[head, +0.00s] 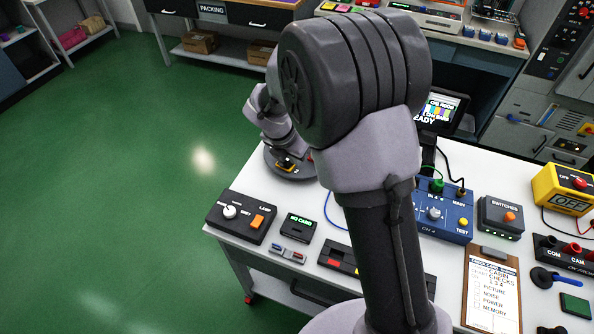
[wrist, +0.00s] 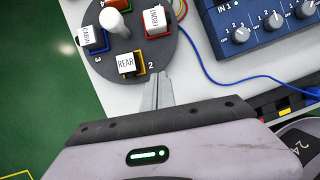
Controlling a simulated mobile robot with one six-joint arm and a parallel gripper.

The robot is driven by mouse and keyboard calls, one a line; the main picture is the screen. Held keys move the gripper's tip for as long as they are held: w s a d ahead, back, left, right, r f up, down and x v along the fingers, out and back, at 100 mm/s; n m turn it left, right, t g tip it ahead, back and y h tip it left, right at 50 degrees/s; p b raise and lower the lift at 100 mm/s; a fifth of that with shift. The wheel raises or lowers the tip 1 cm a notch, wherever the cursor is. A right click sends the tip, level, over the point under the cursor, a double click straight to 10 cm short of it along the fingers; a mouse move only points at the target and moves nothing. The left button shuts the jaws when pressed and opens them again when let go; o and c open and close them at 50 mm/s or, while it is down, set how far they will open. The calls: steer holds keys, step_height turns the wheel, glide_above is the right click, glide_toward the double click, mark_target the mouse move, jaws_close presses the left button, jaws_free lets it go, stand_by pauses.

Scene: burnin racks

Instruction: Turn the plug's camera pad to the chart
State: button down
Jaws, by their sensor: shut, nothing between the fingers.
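A dark round turntable (wrist: 98,55) with a white centre post (wrist: 113,23) fills the upper left of the wrist view. White labelled blocks sit in coloured frames on it: CABIN (wrist: 90,37) on blue, REAR (wrist: 125,64) on yellow, and one on red (wrist: 156,20). In the head view the turntable (head: 272,164) is partly hidden by my arm. My gripper (wrist: 163,80) is shut and empty, its tips at the turntable's lower-right rim near the number 2; whether they touch is unclear. A green plug (head: 437,185) sits at IN 4. I cannot identify the chart.
The blue CH 4 box (head: 432,222) stands right of my arm, with a lit monitor (head: 440,108) behind. A lamp box (head: 241,217) and NO CARD unit (head: 299,227) stand near the front left edge. A blue cable (wrist: 240,79) runs beside the turntable.

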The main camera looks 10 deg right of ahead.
mark_target(311, 164)
steer(key=b+x, duration=0.4)
steer(key=x, duration=0.5)
steer(key=shift+f, duration=0.15)
steer(key=w+d+b, duration=0.1)
steer(key=w+d, duration=0.1)
steer(key=shift+w+d, duration=0.5)
steer(key=shift+w, duration=0.05)
steer(key=r+p, duration=0.1)
steer(key=p, duration=0.2)
steer(key=shift+d+n, duration=0.3)
steer(key=shift+n, duration=0.1)
steer(key=shift+w+d+f+p, duration=0.1)
steer(key=shift+d+p, duration=0.35)
steer(key=shift+p, duration=0.7)
steer(key=shift+f, duration=0.35)
